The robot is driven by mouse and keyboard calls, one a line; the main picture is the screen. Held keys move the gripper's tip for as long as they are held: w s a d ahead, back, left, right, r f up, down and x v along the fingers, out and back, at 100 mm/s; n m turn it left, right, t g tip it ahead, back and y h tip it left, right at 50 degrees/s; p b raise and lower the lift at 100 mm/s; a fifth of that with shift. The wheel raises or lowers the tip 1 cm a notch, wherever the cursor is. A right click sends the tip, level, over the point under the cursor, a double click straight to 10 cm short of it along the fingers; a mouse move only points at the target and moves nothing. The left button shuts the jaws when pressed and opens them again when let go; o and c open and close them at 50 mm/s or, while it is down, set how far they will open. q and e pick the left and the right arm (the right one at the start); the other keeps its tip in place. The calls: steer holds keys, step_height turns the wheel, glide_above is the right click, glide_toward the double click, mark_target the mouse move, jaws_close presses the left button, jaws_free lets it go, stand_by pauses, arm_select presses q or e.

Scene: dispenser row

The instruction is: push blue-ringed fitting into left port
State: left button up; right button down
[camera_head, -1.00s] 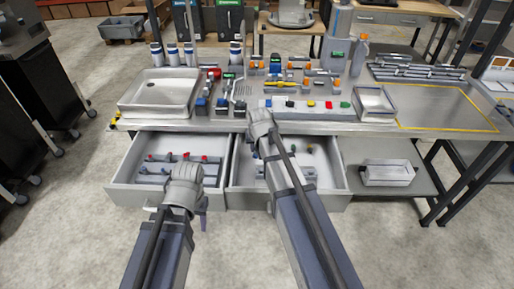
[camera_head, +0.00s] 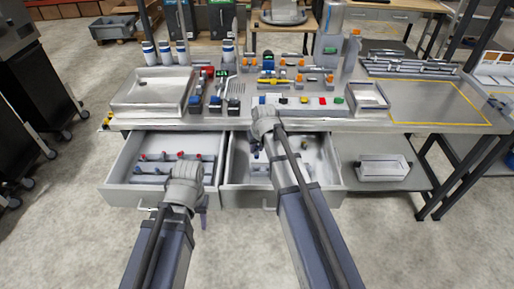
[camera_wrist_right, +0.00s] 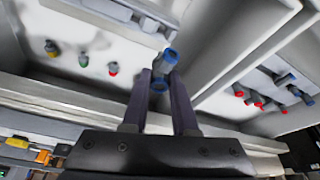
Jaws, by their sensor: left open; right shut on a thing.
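The blue-ringed fitting (camera_wrist_right: 169,56) is a short grey and blue piece, tilted between the fingertips of my right gripper (camera_wrist_right: 161,82). In the head view my right gripper (camera_head: 255,146) hangs over the open right drawer (camera_head: 232,183), in front of the bench edge. It is shut on the fitting, which is apart from the drawer floor as far as I can tell. My left gripper (camera_head: 203,214) is open and empty, low in front of the left drawer (camera_head: 117,186). I cannot single out the left port among the small parts on the bench.
A strip with blue, yellow, red and green pieces (camera_head: 334,110) lies along the bench front. A white tray (camera_head: 122,105) stands left and a small bin (camera_head: 376,104) right. The yellow-outlined bench area (camera_head: 435,103) is clear.

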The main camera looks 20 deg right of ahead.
steer(key=shift+f+b, duration=2.9)
steer(key=shift+f, duration=0.1)
steer(key=shift+f, duration=0.15)
steer(key=shift+f+b, duration=1.25)
steer(key=shift+b, duration=0.2)
steer(key=c, duration=0.6)
jaws_free()
steer(key=shift+r, duration=0.15)
steer(key=p+v, duration=0.7)
steer(key=shift+s+r+p, duration=0.15)
steer(key=shift+r+p, duration=0.2)
